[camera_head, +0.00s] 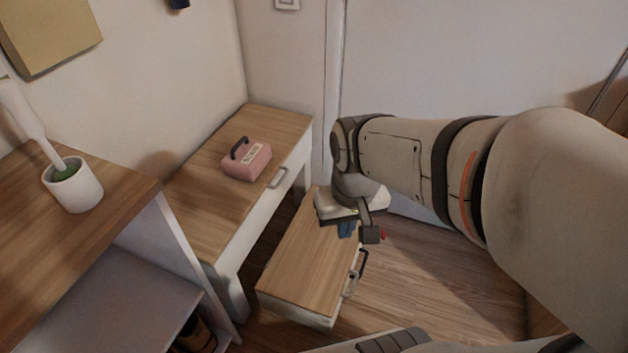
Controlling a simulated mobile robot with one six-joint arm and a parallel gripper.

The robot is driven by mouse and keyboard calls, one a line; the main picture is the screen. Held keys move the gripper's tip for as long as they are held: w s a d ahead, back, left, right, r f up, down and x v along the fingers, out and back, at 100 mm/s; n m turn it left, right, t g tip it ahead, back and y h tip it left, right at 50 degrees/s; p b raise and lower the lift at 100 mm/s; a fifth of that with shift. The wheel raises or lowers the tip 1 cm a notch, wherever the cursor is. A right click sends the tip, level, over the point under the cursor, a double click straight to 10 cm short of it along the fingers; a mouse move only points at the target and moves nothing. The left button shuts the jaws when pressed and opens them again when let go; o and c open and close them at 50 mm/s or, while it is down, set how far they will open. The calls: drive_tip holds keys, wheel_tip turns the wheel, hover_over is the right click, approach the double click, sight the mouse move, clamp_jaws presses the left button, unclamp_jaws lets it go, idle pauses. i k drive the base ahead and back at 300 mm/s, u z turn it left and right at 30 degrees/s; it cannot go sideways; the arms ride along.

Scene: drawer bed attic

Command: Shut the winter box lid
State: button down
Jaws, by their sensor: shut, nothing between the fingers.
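A low white box with a wooden lid (308,262) stands on the floor at centre, with a dark handle (358,268) on its right side. It may be the winter box; I see no readable name on it. Its lid looks flat, and I cannot tell whether it is fully down. My gripper (371,234) is shut and empty, over the back right part of this box. I cannot tell whether it touches the lid. My wrist hides the box's back right corner. Something blue (346,228) shows just below the wrist.
A pink box (247,160) with a dark handle and a pale label stands on a wooden-topped table (205,200) with a drawer handle. Bare floor (440,270) lies right of the low box.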

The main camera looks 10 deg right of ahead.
sight(309, 270)
drive_tip(key=u, duration=0.6)
drive_tip(key=k, duration=1.2)
drive_tip(key=z, duration=0.5)
drive_tip(key=i, duration=1)
drive_tip(key=z, duration=0.05)
